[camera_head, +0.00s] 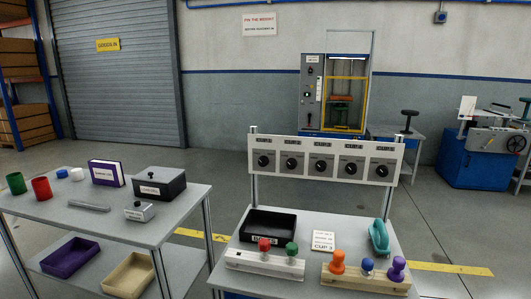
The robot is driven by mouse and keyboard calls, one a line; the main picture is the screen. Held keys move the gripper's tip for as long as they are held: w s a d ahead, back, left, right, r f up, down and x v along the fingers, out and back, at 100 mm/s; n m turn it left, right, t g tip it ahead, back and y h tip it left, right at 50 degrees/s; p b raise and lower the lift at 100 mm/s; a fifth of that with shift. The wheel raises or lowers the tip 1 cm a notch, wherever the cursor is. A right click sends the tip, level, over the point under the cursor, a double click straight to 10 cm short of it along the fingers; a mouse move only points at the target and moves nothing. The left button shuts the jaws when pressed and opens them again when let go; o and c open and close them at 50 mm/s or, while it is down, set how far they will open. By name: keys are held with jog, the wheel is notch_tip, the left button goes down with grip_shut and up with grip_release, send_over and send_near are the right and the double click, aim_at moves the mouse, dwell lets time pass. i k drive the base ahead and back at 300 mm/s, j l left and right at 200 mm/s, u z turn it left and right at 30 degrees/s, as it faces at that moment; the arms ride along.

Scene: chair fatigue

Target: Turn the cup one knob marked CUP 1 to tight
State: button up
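A white panel (278,142) stands on two posts at the back of the right-hand bench. It carries a row of several round black knobs on grey plates, each with a small dark label above it. The leftmost knob is a black dial (263,161); the rightmost is another dial (382,171). My gripper is not in view.
The left table (120,222) holds cups and boxes. A narrow floor gap separates them.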

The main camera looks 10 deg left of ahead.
aim_at(263, 160)
jog(key=i+j, duration=0.95)
jog(key=j, duration=0.65)
jog(key=i+j, duration=0.15)
jog(key=j, duration=0.5)
